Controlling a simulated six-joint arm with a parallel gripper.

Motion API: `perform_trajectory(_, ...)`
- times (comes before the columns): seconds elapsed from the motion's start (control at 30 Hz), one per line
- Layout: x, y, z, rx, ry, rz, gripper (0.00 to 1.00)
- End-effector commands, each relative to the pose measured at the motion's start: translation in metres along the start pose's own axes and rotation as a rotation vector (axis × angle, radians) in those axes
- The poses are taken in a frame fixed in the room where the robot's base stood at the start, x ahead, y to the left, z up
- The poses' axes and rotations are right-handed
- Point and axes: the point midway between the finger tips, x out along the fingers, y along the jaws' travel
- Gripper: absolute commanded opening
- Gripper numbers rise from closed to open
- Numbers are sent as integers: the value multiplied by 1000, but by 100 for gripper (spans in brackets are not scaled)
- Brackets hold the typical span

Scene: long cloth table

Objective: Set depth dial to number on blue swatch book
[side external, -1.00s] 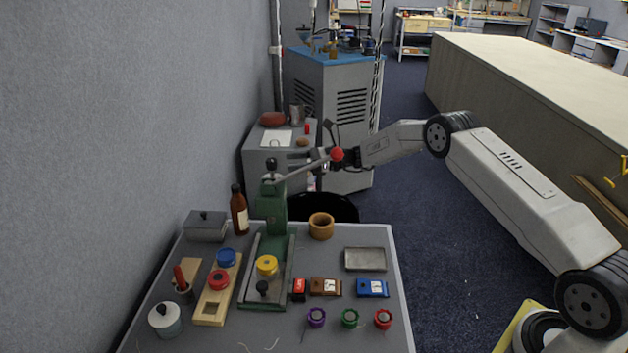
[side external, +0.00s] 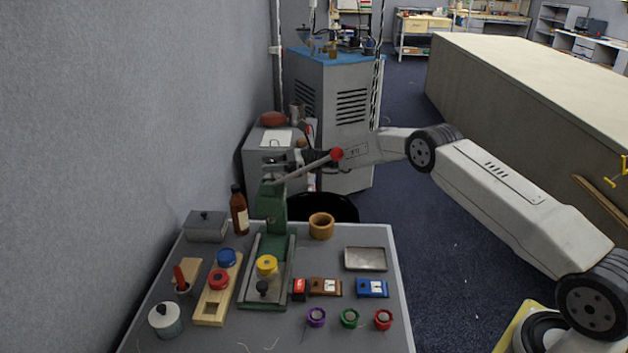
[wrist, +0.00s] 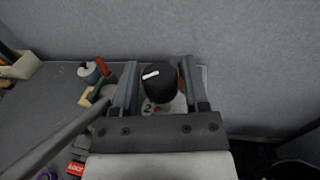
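The green press (side external: 272,205) stands on the table with a long lever ending in a red ball (side external: 337,154). Its depth dial, a black knob with a white mark (wrist: 158,82), shows in the wrist view above a pale scale where a "2" (wrist: 147,108) is readable. My gripper (side external: 272,166) is at the press top, and in the wrist view its two fingers (wrist: 158,70) stand open on either side of the knob. I cannot tell whether they touch it. The blue swatch book (side external: 372,288) lies at the right of the table; its white label is too small to read.
The lever crosses close beside my gripper. A brown swatch book (side external: 326,287), a red one (side external: 299,289), a metal tray (side external: 365,259), a wooden cup (side external: 321,226) and several ink pots lie around the press. A brown bottle (side external: 239,210) stands behind left.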

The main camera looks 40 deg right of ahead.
Motion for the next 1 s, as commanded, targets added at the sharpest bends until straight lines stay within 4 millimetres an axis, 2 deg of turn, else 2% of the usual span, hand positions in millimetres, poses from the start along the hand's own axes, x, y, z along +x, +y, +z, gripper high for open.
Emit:
perform_trajectory(0.03, 0, 0, 0, 0, 0, 0, 38)
perform_trajectory(0.1, 0, 0, 0, 0, 0, 0, 16)
perform_trajectory(0.17, 0, 0, 0, 0, 0, 0, 0)
perform_trajectory(1.0, 0, 0, 0, -1, 0, -141, 0)
